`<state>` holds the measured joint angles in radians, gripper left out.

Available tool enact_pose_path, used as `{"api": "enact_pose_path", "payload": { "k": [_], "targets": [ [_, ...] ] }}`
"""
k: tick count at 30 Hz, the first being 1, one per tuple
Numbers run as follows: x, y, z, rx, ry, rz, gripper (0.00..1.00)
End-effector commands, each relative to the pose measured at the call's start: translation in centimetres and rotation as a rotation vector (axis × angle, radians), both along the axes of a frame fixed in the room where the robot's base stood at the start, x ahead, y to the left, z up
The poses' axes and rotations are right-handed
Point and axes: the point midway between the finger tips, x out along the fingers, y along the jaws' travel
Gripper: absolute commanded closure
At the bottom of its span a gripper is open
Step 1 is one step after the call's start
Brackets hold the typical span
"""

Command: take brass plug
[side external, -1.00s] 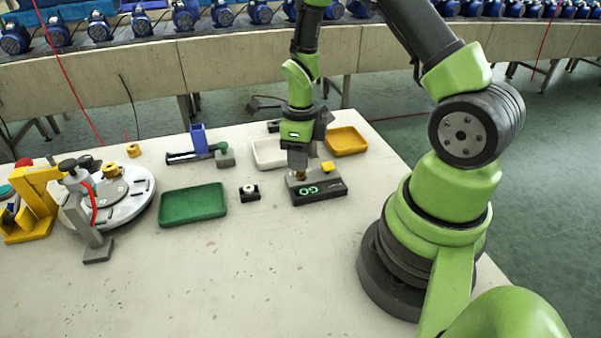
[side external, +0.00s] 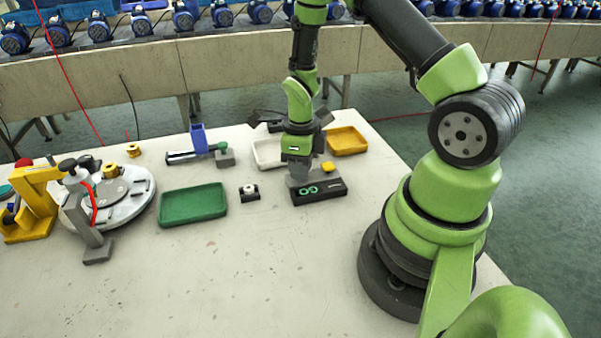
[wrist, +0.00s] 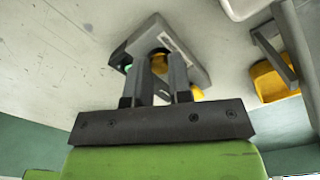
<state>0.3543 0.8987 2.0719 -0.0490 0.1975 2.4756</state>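The brass plug (wrist: 159,62) shows in the wrist view as a small gold-brown shape between my two fingertips. It is on the dark-sided gauge block (side external: 320,192), which has a green double-ring mark and a yellow cap (side external: 328,167). My gripper (side external: 300,180) points down over the left part of this block in the side view and hides the plug there. In the wrist view my gripper (wrist: 160,72) has its fingers on either side of the plug with a narrow gap between them. I cannot tell whether they touch it.
A yellow tray (side external: 347,150) and a white tray (side external: 262,163) lie behind the block. A small black fixture (side external: 249,193) and a green tray (side external: 193,216) are to its left. A round turntable (side external: 140,205) stands farther left. The front of the table is clear.

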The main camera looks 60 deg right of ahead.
Motion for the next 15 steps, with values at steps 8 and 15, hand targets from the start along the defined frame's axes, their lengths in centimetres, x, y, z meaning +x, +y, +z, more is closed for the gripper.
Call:
{"api": "enact_pose_path", "payload": {
  "k": [8, 15],
  "targets": [
    [0.00, 0.00, 0.01, 0.000, 0.000, 0.000, 0.98],
    [0.01, -0.01, 0.27, 0.000, -0.001, 0.000, 0.98]
  ]
}}
